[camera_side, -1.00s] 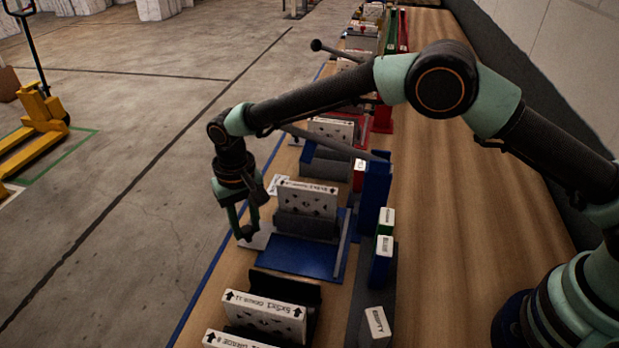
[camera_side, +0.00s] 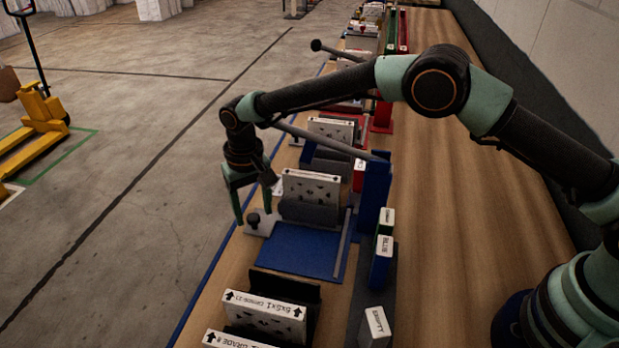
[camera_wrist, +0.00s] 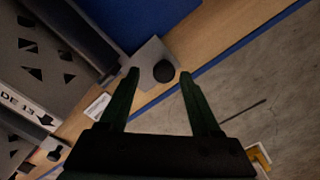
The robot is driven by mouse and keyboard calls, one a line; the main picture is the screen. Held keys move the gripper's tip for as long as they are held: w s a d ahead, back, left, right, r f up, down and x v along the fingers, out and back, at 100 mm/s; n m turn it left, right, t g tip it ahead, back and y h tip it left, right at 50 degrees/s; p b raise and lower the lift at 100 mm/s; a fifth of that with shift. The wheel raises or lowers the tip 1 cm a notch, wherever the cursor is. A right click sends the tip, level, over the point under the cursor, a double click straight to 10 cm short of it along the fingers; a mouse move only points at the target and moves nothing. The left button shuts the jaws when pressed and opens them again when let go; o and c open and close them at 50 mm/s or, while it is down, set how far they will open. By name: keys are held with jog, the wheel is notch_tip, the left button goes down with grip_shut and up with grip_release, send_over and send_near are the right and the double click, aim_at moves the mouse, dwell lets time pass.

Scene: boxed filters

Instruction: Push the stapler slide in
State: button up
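The plate and knob (camera_wrist: 164,71) also show in the wrist view. A white filter box (camera_side: 311,187) stands upright in a grey holder beside the plate. My gripper (camera_side: 256,203) is open and empty above the plate. In the wrist view, the knob appears between the open fingertips of my gripper (camera_wrist: 159,77); contact cannot be told.
More boxed filters (camera_side: 265,308) stand in a dark rack in front. Small labelled blocks (camera_side: 383,250) and a white box marked EMPTY (camera_side: 376,325) stand to the right. Another station (camera_side: 330,140) lies behind. The table's left edge is close to my gripper, with open floor beyond.

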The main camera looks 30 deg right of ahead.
jog(key=shift+s+a, duration=0.1)
jog(key=shift+s, duration=0.05)
jog(key=s+a, duration=0.3)
jog(key=w+d+r+n+t+y, duration=0.1)
jog(key=w+r+t, duration=0.15)
jog(key=r, duration=0.85)
jog(key=w+d+r+n+t+y, duration=0.1)
jog(key=w+d+r, duration=0.15)
jog(key=r, duration=0.95)
jog(key=s+d+r+m+h, duration=0.1)
jog(key=s+d+m, duration=0.1)
jog(key=s+d, duration=0.8)
jog(key=shift+s+d+r+g, duration=0.25)
jog(key=shift+s+d+g, duration=0.15)
jog(key=shift+d, duration=1.75)
